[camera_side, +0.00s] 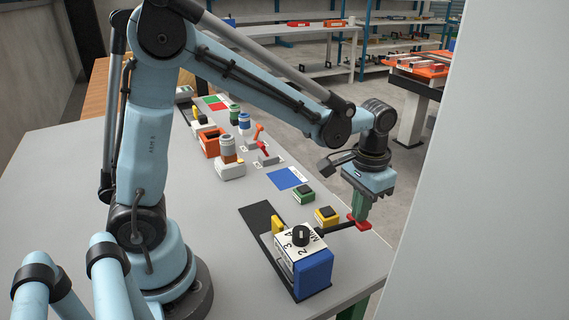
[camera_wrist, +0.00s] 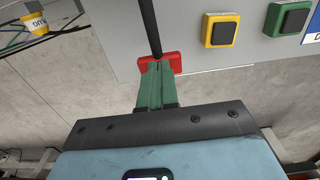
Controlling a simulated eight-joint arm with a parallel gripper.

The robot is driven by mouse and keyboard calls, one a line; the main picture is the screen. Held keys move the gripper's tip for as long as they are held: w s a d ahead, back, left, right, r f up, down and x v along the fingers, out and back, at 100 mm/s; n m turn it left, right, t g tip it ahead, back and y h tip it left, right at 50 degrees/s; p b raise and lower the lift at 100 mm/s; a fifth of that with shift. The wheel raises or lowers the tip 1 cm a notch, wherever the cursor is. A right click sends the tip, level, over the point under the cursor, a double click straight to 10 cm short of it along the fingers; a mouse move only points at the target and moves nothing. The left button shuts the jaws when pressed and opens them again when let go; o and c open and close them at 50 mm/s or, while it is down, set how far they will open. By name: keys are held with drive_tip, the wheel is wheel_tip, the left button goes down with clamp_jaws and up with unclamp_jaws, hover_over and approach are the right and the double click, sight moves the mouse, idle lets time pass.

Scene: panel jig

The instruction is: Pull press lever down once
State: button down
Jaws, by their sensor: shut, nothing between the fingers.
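The press lever is a black rod (camera_side: 337,229) with a red handle (camera_side: 364,225), sticking out to the right from a block (camera_side: 312,270) with white and blue faces and a black knob on top. The rod looks near level. My gripper (camera_side: 359,216) points down with its green fingers shut and empty, tips right at the top of the red handle. In the wrist view the fingertips (camera_wrist: 157,66) overlap the middle of the red handle (camera_wrist: 173,61), with the rod (camera_wrist: 150,27) running away behind it. I cannot tell whether they press on it.
A yellow button box (camera_side: 326,217) and a green one (camera_side: 303,195) stand just behind the lever. A blue mat (camera_side: 287,178), a red-handled switch (camera_side: 260,134) and an orange bin (camera_side: 210,143) lie farther back. The table edge is close to the handle.

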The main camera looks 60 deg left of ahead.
drive_tip(key=shift+f, duration=0.2)
wheel_tip(320, 180, up, 9)
idle(1.1)
drive_tip(key=s+a+f+t, duration=0.2)
drive_tip(key=s+a+t, duration=0.3)
drive_tip(key=s+t, duration=0.2)
drive_tip(key=shift+s, duration=1.2)
